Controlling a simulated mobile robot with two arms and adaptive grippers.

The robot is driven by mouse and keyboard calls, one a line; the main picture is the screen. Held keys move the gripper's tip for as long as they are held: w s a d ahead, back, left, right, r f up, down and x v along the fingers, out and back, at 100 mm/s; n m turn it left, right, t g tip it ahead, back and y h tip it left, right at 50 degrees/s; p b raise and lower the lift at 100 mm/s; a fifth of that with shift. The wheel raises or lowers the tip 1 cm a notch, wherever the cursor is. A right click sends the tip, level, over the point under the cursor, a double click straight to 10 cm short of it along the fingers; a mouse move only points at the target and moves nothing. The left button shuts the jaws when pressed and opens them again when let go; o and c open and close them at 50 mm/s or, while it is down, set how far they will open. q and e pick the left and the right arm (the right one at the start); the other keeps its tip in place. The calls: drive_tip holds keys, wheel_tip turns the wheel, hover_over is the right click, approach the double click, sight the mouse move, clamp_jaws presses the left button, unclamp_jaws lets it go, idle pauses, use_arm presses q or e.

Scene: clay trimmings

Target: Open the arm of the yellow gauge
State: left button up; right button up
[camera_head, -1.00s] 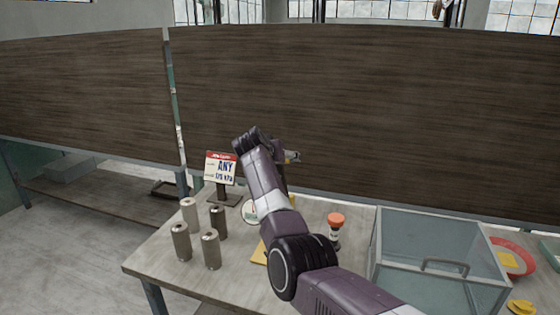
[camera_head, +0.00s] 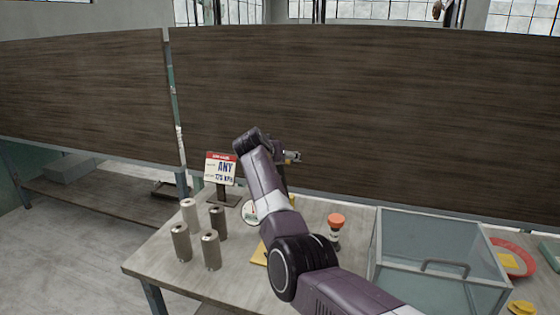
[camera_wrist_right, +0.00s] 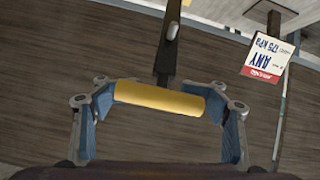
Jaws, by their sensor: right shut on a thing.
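The yellow gauge's yellow base (camera_head: 259,255) shows on the table, mostly hidden behind my right arm. A round white dial (camera_head: 249,212) shows just above it, also partly covered by the arm. In the right wrist view, a yellow cylindrical handle (camera_wrist_right: 150,98) lies crosswise between the fingers of my right gripper (camera_wrist_right: 160,90), at the end of a dark bar (camera_wrist_right: 168,55). The gripper is shut on this handle. In the head view, only a small part of the gripper (camera_head: 291,156) shows beyond my forearm. My left gripper is not in view.
Several metal cylinders (camera_head: 181,242) stand at the table's left. A sign on a stand (camera_head: 221,168) is behind them. An orange-topped item (camera_head: 336,222) and a glass-walled box (camera_head: 440,236) are to the right of my arm. A red dish (camera_head: 524,247) lies further right.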

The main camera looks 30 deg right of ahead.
idle(0.3)
drive_tip(key=o, duration=2.1)
drive_tip(key=shift+d+f, duration=0.1)
drive_tip(key=shift+d, duration=0.05)
drive_tip(key=v, duration=1.2)
